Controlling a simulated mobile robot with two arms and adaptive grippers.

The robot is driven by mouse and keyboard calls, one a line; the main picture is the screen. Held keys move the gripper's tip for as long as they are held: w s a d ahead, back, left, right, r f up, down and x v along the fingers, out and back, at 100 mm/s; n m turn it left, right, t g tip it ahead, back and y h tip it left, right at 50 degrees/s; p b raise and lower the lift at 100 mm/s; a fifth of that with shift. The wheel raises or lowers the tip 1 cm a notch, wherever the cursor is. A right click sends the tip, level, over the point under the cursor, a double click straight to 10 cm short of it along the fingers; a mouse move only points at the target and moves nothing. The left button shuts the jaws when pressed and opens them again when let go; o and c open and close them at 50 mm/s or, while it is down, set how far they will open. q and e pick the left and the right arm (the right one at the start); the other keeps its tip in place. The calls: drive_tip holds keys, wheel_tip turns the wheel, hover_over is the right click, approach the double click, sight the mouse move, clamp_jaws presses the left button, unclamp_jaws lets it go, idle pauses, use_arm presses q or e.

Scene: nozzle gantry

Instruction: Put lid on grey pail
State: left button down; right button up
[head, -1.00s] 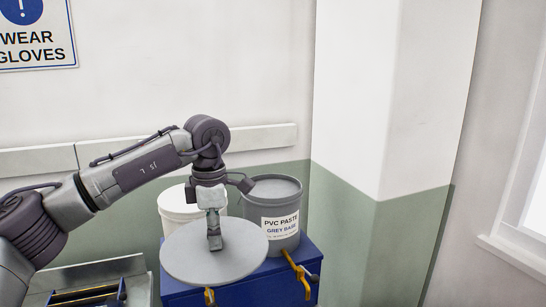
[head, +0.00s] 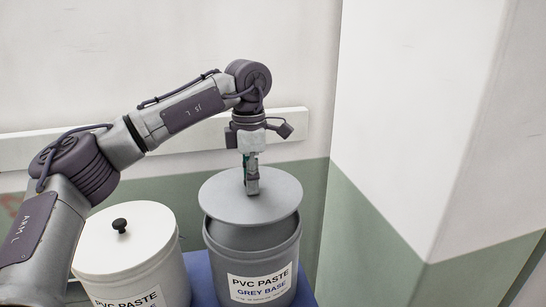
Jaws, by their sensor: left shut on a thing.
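The grey pail (head: 222,262) stands on a blue surface, labelled "PVC PASTE GREY BASE". A flat round grey lid (head: 221,197) is over the pail's mouth, covering most of the opening. A dark band of the pail's inside shows below the lid's front edge, so the lid looks a little above or back of the rim; I cannot tell whether it touches the rear rim. My left gripper (head: 252,188) points down over the lid's middle and is shut on its handle, which the fingers hide. My right gripper is not in view.
A white pail (head: 150,270) with a white lid (head: 105,240) and black knob stands close to the left of the grey pail. The blue stand (head: 201,275) shows between them. A wall is behind, and a white and green pillar (head: 400,130) is at the right.

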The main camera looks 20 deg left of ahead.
sight(252, 199)
use_arm(q)
drive_tip(key=shift+w+r, duration=0.15)
drive_tip(key=shift+w, duration=0.1)
drive_tip(key=shift+s+d+f+b, duration=0.15)
drive_tip(key=shift+s+b, duration=0.2)
drive_tip(key=shift+s, duration=0.25)
drive_tip(key=shift+s+a+f+b, duration=0.15)
drive_tip(key=shift+s+b, duration=0.2)
drive_tip(key=shift+s, duration=0.2)
drive_tip(key=shift+w+f+b, duration=0.3)
drive_tip(key=shift+f+b, duration=0.35)
drive_tip(key=shift+f, duration=0.3)
drive_tip(key=shift+w+d+f+b, duration=0.15)
drive_tip(key=shift+f+b, duration=0.25)
drive_tip(key=shift+f, duration=0.25)
drive_tip(key=shift+w+f+b, duration=0.15)
drive_tip(key=shift+f+b, duration=0.25)
drive_tip(key=shift+f, duration=0.2)
drive_tip(key=shift+s+f, duration=0.1)
drive_tip(key=shift+f, duration=0.15)
drive_tip(key=shift+s+f, duration=0.1)
drive_tip(key=shift+f, duration=0.05)
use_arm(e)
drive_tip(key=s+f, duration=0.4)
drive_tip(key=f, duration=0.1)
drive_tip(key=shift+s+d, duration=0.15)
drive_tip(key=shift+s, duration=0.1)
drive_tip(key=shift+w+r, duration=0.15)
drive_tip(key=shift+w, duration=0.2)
